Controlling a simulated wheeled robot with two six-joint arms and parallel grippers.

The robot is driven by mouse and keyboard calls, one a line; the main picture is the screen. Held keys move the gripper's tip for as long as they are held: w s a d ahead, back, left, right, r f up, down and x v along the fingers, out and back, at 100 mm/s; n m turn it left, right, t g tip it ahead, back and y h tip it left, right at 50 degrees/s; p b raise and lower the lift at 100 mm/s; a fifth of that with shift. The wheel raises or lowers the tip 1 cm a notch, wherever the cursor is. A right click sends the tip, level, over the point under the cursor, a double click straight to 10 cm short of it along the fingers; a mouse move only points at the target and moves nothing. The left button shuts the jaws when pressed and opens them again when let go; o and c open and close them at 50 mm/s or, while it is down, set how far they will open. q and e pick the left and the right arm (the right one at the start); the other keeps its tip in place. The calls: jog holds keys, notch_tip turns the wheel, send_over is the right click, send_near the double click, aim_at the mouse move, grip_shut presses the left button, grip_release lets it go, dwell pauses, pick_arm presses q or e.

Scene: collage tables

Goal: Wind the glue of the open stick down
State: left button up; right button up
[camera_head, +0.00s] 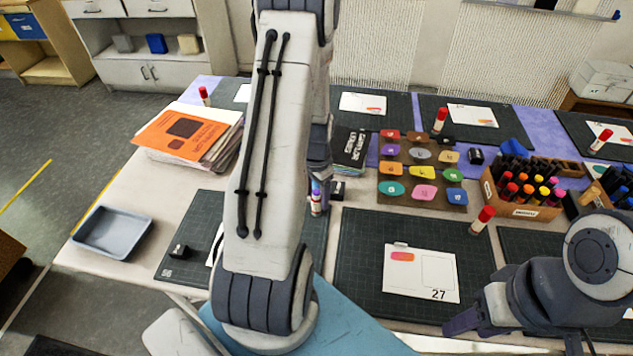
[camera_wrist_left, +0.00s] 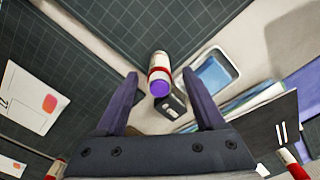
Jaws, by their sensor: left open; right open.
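The open glue stick (camera_head: 316,206) stands on the dark mat beside my left arm, with a white body and purple glue at its top. In the left wrist view its round purple end (camera_wrist_left: 159,88) faces the camera, with a red band below it. My left gripper (camera_wrist_left: 160,75) is open, its fingers apart on either side of the stick; I see no clear contact. In the head view my left arm hides most of that gripper. My right gripper (camera_head: 462,322) is at the lower right, away from the stick, with its fingers only partly visible.
A small black block (camera_wrist_left: 173,107) is close to the stick. Red-capped sticks (camera_head: 482,220) stand elsewhere. A card numbered 27 (camera_head: 421,275) lies on the front mat. A marker crate (camera_head: 515,207), book stack (camera_head: 190,135) and grey tray (camera_head: 112,232) are around.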

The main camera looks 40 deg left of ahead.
aim_at(316, 203)
pick_arm(q)
jog(key=shift+f, duration=1.95)
grip_shut()
